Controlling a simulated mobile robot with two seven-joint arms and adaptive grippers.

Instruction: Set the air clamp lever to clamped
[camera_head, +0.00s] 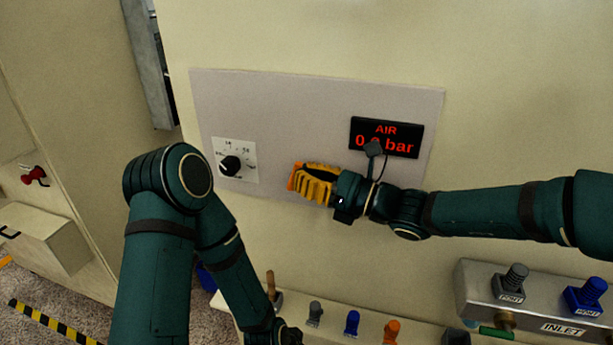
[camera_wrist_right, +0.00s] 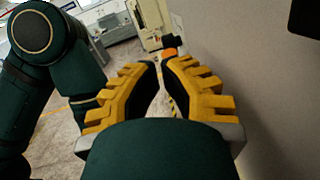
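My right gripper (camera_head: 298,182) is in front of the lower middle of the grey panel (camera_head: 270,105), under and left of the AIR display (camera_head: 386,137), which reads about 0.0 bar. In the right wrist view, a narrow gap shows between its yellow fingers (camera_wrist_right: 160,68). A small orange piece (camera_wrist_right: 170,52) shows at the fingertips; I cannot tell whether it is the air clamp lever or whether it is touched. No lever is clearly visible on the panel; the gripper hides the part behind it.
A black dial (camera_head: 230,165) on a white plate is on the panel, left of the gripper. My left arm rises in front of the panel's lower left. Below are several coloured knobs, including a blue one (camera_head: 352,322), and a metal INLET block (camera_head: 480,290) at the right.

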